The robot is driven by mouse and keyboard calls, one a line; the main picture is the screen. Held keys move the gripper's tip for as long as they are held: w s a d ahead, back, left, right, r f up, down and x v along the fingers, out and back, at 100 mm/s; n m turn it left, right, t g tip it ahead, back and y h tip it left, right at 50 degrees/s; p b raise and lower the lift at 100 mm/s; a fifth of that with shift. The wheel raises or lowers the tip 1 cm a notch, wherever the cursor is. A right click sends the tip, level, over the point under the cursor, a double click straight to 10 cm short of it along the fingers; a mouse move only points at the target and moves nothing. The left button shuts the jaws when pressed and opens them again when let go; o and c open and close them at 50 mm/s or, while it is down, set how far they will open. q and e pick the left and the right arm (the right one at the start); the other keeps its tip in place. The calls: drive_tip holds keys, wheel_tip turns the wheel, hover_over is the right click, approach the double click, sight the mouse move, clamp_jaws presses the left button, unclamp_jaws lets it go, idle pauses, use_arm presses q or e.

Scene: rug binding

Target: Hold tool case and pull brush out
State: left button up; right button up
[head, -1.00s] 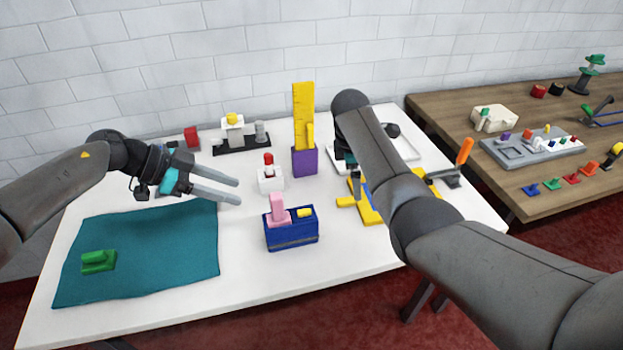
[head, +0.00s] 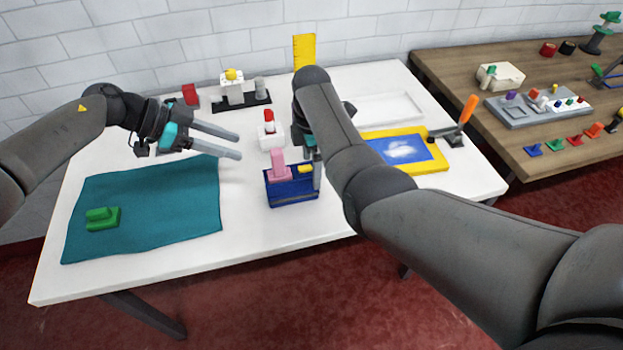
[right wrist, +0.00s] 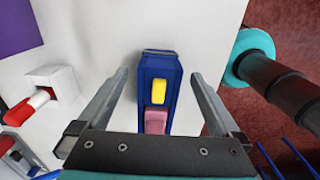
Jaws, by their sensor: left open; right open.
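The blue tool case (head: 291,194) stands on the white table. A pink upright piece (head: 279,165) and a yellow piece (head: 305,169) sit in its top; I cannot tell which is the brush. In the right wrist view the case (right wrist: 157,66), yellow piece (right wrist: 159,91) and pink piece (right wrist: 156,121) lie between my right fingers. My right gripper (right wrist: 160,76) is open, one finger to each side of the case, with gaps. My left gripper (head: 239,146) is open and empty, left of the case, above the table.
A white block with a red top (head: 268,130) stands just behind the case. A teal cloth (head: 150,215) with a green piece (head: 102,218) lies at left. A yellow-framed board (head: 437,160) lies at right. Bare table separates the cloth from the case.

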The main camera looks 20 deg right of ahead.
drive_tip(key=shift+f, duration=3.1)
clamp_jaws()
use_arm(q)
drive_tip(key=shift+o, duration=1.4)
drive_tip(key=shift+d+r, duration=0.1)
drive_tip(key=shift+d, duration=0.15)
drive_tip(key=y, duration=0.6)
approach(278, 161)
drive_tip(key=x, duration=0.3)
drive_tip(key=w+x, duration=0.1)
drive_tip(key=x, duration=0.7)
drive_tip(key=shift+w+a, duration=0.15)
drive_tip(key=shift+a, duration=0.05)
